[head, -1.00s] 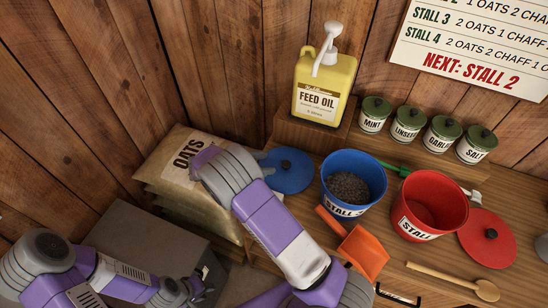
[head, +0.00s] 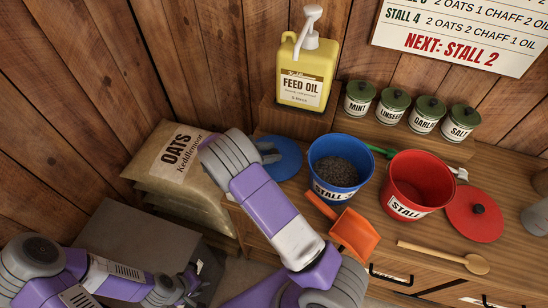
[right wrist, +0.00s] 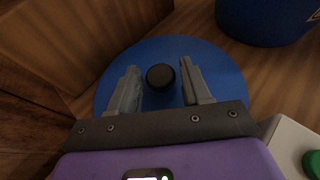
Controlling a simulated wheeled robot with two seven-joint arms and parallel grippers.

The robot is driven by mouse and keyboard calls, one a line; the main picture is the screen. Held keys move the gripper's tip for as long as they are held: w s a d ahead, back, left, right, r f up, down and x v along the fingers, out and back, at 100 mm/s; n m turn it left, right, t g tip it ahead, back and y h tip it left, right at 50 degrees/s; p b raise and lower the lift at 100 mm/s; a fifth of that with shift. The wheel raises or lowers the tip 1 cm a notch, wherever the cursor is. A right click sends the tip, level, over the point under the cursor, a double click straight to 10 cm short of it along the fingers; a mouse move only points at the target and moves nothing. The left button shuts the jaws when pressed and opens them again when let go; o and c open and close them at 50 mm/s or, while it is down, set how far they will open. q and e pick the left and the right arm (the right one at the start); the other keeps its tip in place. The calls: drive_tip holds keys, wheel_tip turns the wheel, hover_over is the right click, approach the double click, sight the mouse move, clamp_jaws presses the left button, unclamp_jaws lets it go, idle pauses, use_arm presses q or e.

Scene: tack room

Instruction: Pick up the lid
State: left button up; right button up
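The blue lid (head: 284,162) lies flat on the wooden counter, left of the blue bucket (head: 340,165). Its round black knob (right wrist: 160,77) shows in the right wrist view. My right gripper (right wrist: 159,66) is open over the lid, a finger on either side of the knob with gaps to both. In the head view my right forearm and gripper (head: 268,152) hide part of the lid and its knob.
The blue bucket, holding dark feed, stands close to the blue lid. An orange scoop (head: 352,232) and wooden spoon (head: 445,257) lie in front. The feed oil jug (head: 305,75) and several jars stand behind. Oats sacks (head: 180,165) are at left.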

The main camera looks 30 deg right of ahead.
drive_tip(key=c, duration=0.8)
drive_tip(key=shift+o, duration=0.2)
drive_tip(key=shift+r, duration=0.15)
